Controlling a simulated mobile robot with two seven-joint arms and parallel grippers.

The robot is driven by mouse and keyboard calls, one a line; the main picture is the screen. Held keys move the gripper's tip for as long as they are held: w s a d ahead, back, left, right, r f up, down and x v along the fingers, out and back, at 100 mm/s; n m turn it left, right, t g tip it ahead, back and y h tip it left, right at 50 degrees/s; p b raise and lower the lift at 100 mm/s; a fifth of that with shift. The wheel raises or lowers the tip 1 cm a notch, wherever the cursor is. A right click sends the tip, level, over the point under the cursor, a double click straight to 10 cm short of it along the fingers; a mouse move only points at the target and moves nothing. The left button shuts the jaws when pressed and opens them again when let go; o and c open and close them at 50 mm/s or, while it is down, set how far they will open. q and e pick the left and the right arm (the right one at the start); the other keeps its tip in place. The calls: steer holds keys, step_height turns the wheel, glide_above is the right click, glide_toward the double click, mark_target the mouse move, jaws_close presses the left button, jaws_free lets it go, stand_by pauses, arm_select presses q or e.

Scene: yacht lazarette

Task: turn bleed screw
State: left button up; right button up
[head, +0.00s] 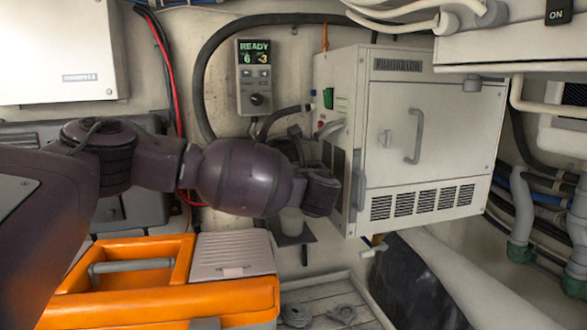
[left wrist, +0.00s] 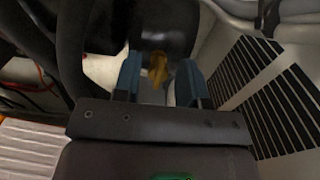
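My left arm reaches in from the left in the head view, its wrist (head: 320,190) beside the lower left side of the white cabinet (head: 455,130). In the left wrist view my left gripper (left wrist: 160,82) has its two blue fingers apart, with nothing clasped between them. A small yellow-brass fitting (left wrist: 157,68) shows between and beyond the fingertips, in front of a dark rounded shape. A brass-coloured fitting (head: 378,241) also shows under the cabinet in the head view. I cannot tell which part is the bleed screw. My right gripper is not in view.
A control panel (head: 254,76) reading READY hangs on the wall. An orange toolbox (head: 160,312) stands at the lower left. A dark bag-like object (head: 415,285) lies below the cabinet. Hoses (head: 521,215) run along the right. The cabinet's slotted vents (left wrist: 250,68) are close to my left fingers.

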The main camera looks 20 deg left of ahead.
arm_select(q)
jaws_close()
steer(key=n+b, duration=0.2)
steer(key=n, duration=0.1)
steer(key=n+b, duration=0.2)
steer(key=n, duration=0.1)
steer(key=shift+s+a+f+n, duration=0.15)
steer(key=shift+a+f+n, duration=0.05)
steer(key=shift+n, duration=0.1)
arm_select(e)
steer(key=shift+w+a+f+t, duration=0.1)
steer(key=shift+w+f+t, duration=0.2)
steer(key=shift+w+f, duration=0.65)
arm_select(q)
steer(key=shift+b, duration=0.3)
steer(key=shift+o, duration=0.7)
jaws_free()
steer(key=shift+r, duration=0.1)
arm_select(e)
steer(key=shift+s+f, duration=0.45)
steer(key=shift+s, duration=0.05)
